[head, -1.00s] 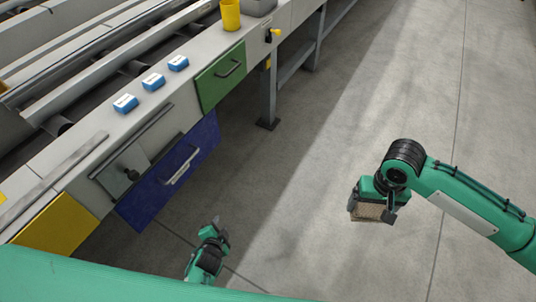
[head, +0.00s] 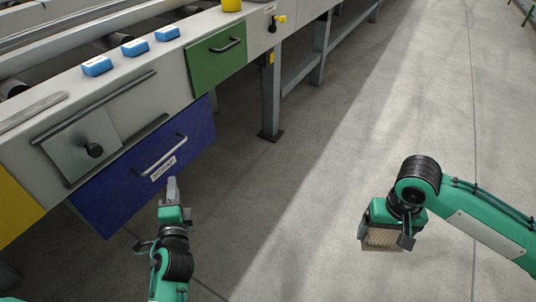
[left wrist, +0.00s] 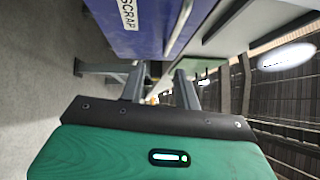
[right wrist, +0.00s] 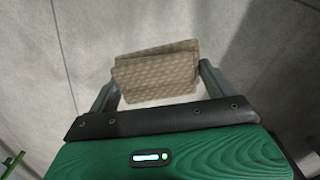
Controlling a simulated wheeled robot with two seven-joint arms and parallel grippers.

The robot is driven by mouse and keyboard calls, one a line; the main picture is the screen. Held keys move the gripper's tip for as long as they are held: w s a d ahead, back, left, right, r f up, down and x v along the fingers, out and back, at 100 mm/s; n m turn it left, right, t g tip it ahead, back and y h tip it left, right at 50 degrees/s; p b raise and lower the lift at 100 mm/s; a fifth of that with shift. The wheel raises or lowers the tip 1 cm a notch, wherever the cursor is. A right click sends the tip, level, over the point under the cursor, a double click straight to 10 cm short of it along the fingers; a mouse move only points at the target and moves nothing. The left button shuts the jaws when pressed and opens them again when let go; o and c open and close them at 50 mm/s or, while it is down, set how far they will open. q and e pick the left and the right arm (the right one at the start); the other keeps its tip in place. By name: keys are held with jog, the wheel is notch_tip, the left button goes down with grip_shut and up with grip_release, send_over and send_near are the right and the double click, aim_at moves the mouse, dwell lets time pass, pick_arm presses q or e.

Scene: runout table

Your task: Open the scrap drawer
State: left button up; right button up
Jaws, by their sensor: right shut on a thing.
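The scrap drawer has a blue front (head: 112,199) with a pale bar handle (head: 170,152) and a small white label. The drawer looks shut. In the left wrist view the blue front (left wrist: 130,35) with the word SCRAP and the handle (left wrist: 180,28) lie just beyond my fingers. My left gripper (head: 172,182) is in front of the drawer, below the handle; its fingers (left wrist: 160,85) are apart with nothing between them. My right gripper (head: 383,232) is off to the right over open floor, shut on a tan, patterned block (right wrist: 157,75).
A green drawer (head: 217,60) sits up and right of the blue one, a yellow panel (head: 15,208) to the left. A grey plate with a black knob (head: 94,150) is above the blue drawer. A table leg (head: 271,95) stands behind. The floor (head: 310,180) is clear.

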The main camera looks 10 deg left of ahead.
aim_at(167, 153)
jog(key=shift+f+b, duration=0.5)
jog(key=shift+f, duration=0.3)
pick_arm(q)
jog(key=shift+t+y, duration=0.3)
jog(key=shift+y, duration=0.2)
jog(key=x, duration=0.7)
jog(key=a+r+b+x, duration=0.1)
jog(key=x, duration=0.3)
jog(key=shift+a, duration=0.1)
pick_arm(e)
jog(key=shift+f, duration=0.55)
pick_arm(q)
grip_shut()
